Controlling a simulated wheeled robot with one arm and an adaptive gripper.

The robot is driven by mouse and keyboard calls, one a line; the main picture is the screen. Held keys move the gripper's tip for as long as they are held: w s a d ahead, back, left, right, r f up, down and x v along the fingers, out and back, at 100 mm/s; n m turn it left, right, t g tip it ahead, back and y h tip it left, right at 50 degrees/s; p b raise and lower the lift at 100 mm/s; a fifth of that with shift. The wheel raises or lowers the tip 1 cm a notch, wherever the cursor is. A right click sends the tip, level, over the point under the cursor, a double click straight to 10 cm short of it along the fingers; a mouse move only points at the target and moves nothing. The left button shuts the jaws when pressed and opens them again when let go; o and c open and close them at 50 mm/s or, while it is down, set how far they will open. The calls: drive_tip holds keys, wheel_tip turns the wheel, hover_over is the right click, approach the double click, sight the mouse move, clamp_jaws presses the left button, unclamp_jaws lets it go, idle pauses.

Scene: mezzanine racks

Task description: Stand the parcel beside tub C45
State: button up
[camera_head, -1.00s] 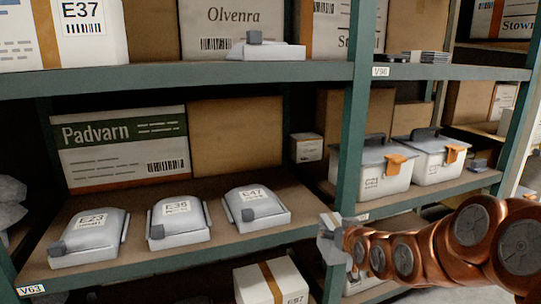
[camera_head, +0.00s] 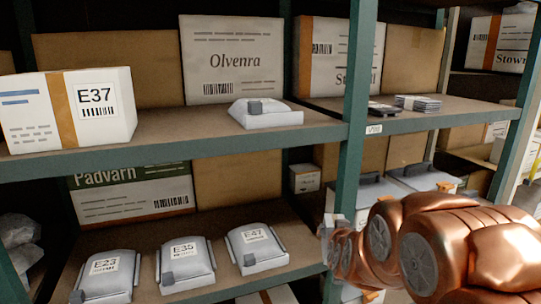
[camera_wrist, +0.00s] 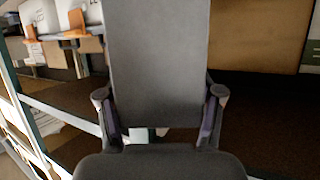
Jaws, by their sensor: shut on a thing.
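My gripper (camera_wrist: 160,118) is shut on a dark grey flat-faced thing (camera_wrist: 157,62), which fills the middle of the wrist view between the two fingers. It may be the parcel; I see no label on it. In the head view my gripper (camera_head: 330,232) is a small pale shape at the end of my copper arm, in front of the green upright. Two grey-lidded tubs (camera_head: 367,190) with orange latches stand on the lower shelf, right of that upright. My arm partly hides them, and I cannot read which is C45.
Grey cases E23 (camera_head: 106,275), E35 (camera_head: 185,264) and E47 (camera_head: 256,247) stand on the lower left shelf. Box E37 (camera_head: 98,108) is on the upper shelf. A green upright (camera_head: 352,125) divides the bays. A small white box (camera_head: 305,179) stands behind it.

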wheel_tip(320, 180, up, 14)
drive_tip(key=m+h+p, duration=0.2)
drive_tip(key=p, duration=0.9)
drive_tip(key=shift+s+d+r+h, duration=0.15)
drive_tip(key=shift+s+r+h, duration=0.1)
drive_tip(key=shift+s+h, duration=0.05)
drive_tip(key=shift+n+y, duration=0.4)
drive_tip(key=shift+y, duration=0.2)
drive_tip(key=f, duration=0.2)
drive_tip(key=w+d+f, duration=0.1)
drive_tip(key=f, duration=0.1)
drive_tip(key=d+f, duration=0.1)
drive_tip(key=f, duration=0.1)
drive_tip(key=shift+w+f, duration=0.25)
drive_tip(key=shift+w, duration=0.05)
drive_tip(key=f, duration=0.2)
drive_tip(key=f+n+y, duration=0.1)
drive_tip(key=f, duration=0.1)
drive_tip(key=w+a+f+y, duration=0.1)
drive_tip(key=f, duration=0.1)
drive_tip(key=shift+n, duration=0.4)
drive_tip(key=shift+a+f+n+y, duration=0.3)
drive_tip(key=shift+a+f+y, duration=0.1)
drive_tip(key=shift+a+f, duration=0.1)
